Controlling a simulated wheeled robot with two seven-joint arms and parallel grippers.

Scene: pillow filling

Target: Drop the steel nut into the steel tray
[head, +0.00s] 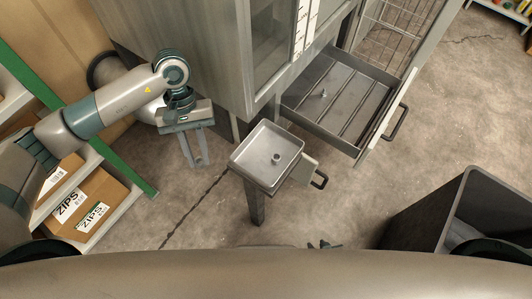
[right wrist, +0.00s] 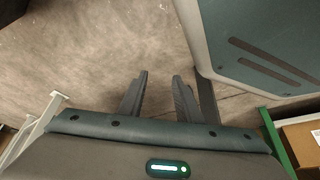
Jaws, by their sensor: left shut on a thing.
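My left gripper (head: 199,163) points down left of the steel tray, its fingers shut on a small grey piece between the tips. I take this piece for the steel nut, but it is too small to make out clearly. The square steel tray (head: 248,159) stands in front of the cabinet, to the right of my left gripper and apart from it. A small round metal piece (head: 276,158), like a nut, lies inside the tray. My right gripper shows in the right wrist view (right wrist: 160,76), with its fingers apart and nothing between them.
An open cabinet drawer (head: 369,78) with dividers holds another small metal piece (head: 323,94). A dark open bin (head: 428,205) stands at the right. Shelves with cardboard boxes (head: 98,200) are at the left. Bare floor lies between the shelves and the tray.

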